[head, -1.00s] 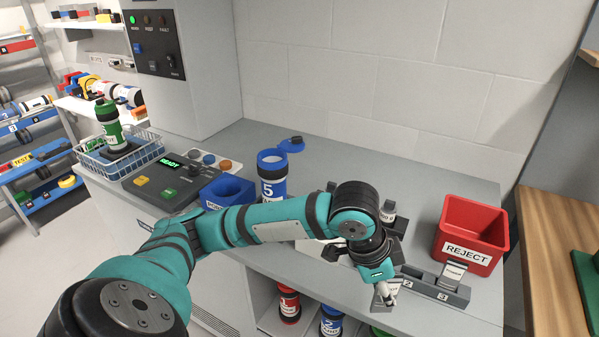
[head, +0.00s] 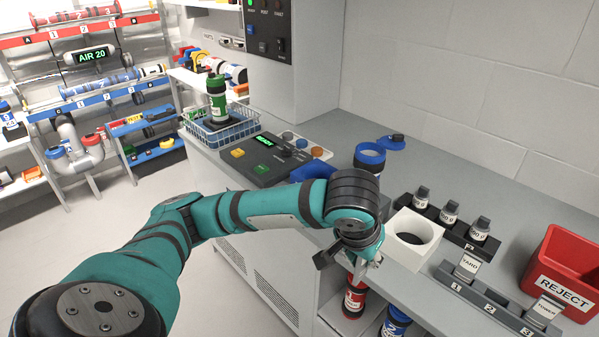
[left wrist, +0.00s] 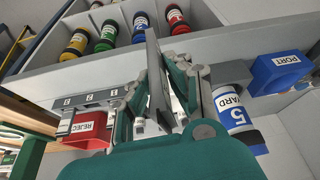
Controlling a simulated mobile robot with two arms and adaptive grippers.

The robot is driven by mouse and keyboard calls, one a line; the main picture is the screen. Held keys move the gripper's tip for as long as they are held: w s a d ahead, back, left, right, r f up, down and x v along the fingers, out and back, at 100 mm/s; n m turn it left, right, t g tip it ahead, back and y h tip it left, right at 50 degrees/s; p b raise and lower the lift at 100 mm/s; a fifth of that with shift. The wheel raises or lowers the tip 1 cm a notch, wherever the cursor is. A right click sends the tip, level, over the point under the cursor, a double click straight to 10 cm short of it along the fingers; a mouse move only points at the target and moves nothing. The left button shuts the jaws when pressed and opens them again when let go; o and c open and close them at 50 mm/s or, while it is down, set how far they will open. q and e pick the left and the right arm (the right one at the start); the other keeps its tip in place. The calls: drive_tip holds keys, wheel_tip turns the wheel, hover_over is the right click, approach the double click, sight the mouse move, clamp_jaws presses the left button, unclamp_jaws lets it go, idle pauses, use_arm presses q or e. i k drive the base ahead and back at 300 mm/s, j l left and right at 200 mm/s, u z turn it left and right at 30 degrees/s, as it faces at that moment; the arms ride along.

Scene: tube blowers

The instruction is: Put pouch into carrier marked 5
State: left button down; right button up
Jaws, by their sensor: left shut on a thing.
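My left gripper (head: 362,268) is shut on a thin grey piece, which shows almost edge-on between the fingers in the left wrist view (left wrist: 157,85). It looks like a pouch; its label is not readable. The gripper hangs at the counter's front edge, in front of the carrier in the head view. The blue carrier (head: 369,158) stands open, its lid (head: 391,142) swung behind; my arm hides its lower part. Its 5 and YARD marks show in the left wrist view (left wrist: 232,106). My right gripper is not in view.
A numbered rack (head: 475,300) holds a YARD pouch (head: 467,265) at 1 and another pouch (head: 545,311) at 3. A white block with a round hole (head: 412,240), small weights (head: 450,211) and a red REJECT bin (head: 568,275) stand nearby. The blue PORT box (left wrist: 282,73) is beside the carrier.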

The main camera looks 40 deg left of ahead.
sight(396, 141)
drive_tip(key=k+u, duration=0.1)
drive_tip(key=u, duration=0.7)
